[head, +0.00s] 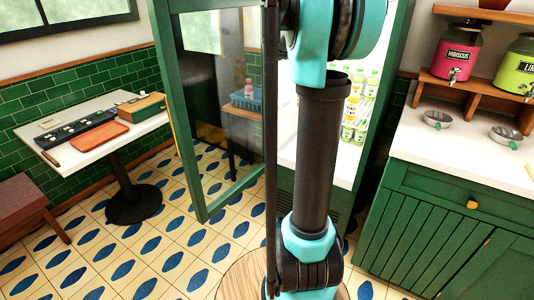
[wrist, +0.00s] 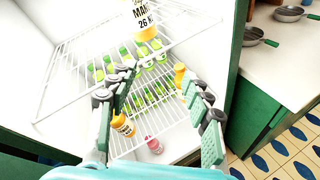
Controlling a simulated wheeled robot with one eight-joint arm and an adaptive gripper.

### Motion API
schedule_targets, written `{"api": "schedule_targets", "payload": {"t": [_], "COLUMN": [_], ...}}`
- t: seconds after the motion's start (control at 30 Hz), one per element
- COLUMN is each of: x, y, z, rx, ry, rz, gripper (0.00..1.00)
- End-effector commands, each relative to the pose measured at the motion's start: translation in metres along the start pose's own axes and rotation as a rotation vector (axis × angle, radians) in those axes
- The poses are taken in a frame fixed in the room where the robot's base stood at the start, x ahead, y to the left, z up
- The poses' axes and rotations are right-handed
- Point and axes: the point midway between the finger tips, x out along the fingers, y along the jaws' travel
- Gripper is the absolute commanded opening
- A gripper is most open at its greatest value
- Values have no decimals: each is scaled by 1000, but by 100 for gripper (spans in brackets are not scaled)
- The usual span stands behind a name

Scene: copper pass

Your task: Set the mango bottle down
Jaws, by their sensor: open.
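Its top is cut off, and its yellow-orange base is over the upper wire shelf (wrist: 75,62). My gripper (wrist: 157,78) is open in the fridge, its fingers spread apart and empty. The bottle is beyond the fingertips, apart from them. I cannot tell exactly how its base meets the wires. In the head view my arm blocks part of the fridge, and my gripper does not show.
Green-capped bottles (wrist: 150,95) stand in rows on the racks. Orange bottles (wrist: 122,125) and a pink bottle (wrist: 153,145) stand lower. The glass fridge door (head: 225,100) is open at left. A green counter (head: 450,215) is at right, a white table (head: 95,125) at left.

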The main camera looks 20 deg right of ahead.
Motion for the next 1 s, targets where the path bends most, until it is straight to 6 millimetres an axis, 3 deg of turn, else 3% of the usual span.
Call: {"api": "schedule_targets", "payload": {"t": [0.03, 0.1, 0.3, 0.5, 0.6, 0.77, 1.0], "x": [-18, -42, -123, -215, -252, -286, -292], "y": [-33, -76, -198, -312, -353, -389, -394], "z": [-32, -76, -190, -279, -305, -325, -328], "rx": [134, 330, 829, 1213, 1333, 1428, 1446], "ry": [83, 197, 477, 666, 712, 739, 741], "rz": [-29, -88, -351, -717, -884, -1047, -1080], "gripper": [50, 50, 50, 50, 50, 50, 50]}}
